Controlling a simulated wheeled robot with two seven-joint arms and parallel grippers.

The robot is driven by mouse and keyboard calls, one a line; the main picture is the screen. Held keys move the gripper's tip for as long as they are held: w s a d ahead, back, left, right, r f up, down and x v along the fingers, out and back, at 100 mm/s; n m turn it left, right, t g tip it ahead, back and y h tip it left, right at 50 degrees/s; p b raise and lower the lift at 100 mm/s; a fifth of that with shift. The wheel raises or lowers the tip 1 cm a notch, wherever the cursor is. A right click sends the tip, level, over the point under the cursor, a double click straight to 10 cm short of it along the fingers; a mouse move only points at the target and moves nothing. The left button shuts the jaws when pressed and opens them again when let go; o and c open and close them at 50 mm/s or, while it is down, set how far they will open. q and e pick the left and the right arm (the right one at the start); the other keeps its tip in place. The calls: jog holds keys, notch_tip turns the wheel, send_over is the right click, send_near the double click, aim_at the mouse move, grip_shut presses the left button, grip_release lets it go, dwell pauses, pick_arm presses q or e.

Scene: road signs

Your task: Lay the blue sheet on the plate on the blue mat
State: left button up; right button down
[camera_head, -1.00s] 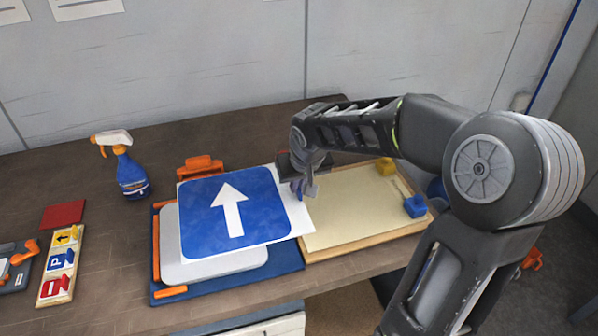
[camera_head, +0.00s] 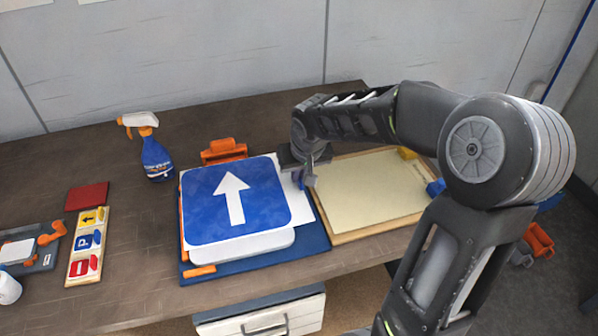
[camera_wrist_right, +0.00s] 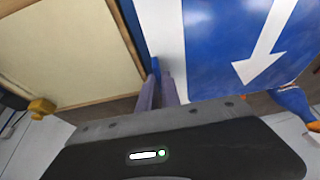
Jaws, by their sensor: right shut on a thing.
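The blue sheet (camera_head: 206,212) carries a white arrow and has a white backing margin on its right side. It lies over the pale rounded plate (camera_head: 240,252), whose front edge shows below it. The plate is on the blue mat (camera_head: 312,238). My right gripper (camera_head: 306,182) is at the right edge of the sheet. Whether the sheet touches the plate all over cannot be told. My left gripper is not in view.
A cream board in a wooden frame (camera_head: 370,195) lies right of the mat. An orange clamp (camera_head: 224,150) stands behind the sheet. A blue spray bottle (camera_head: 155,155) stands at the back left.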

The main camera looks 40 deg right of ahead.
aim_at(299, 190)
notch_tip(299, 190, down, 4)
jog(key=shift+r+b, duration=0.2)
jog(key=shift+b, duration=0.75)
jog(key=shift+f+b, duration=0.85)
jog(key=shift+b, duration=0.1)
jog(key=shift+f+b, duration=0.25)
jog(key=shift+b, duration=0.6)
dwell(0.5)
jog(key=c, duration=1.5)
grip_release()
jog(key=shift+o, duration=0.5)
jog(key=o, duration=0.6)
jog(key=shift+c, duration=0.2)
jog(key=shift+r, duration=0.1)
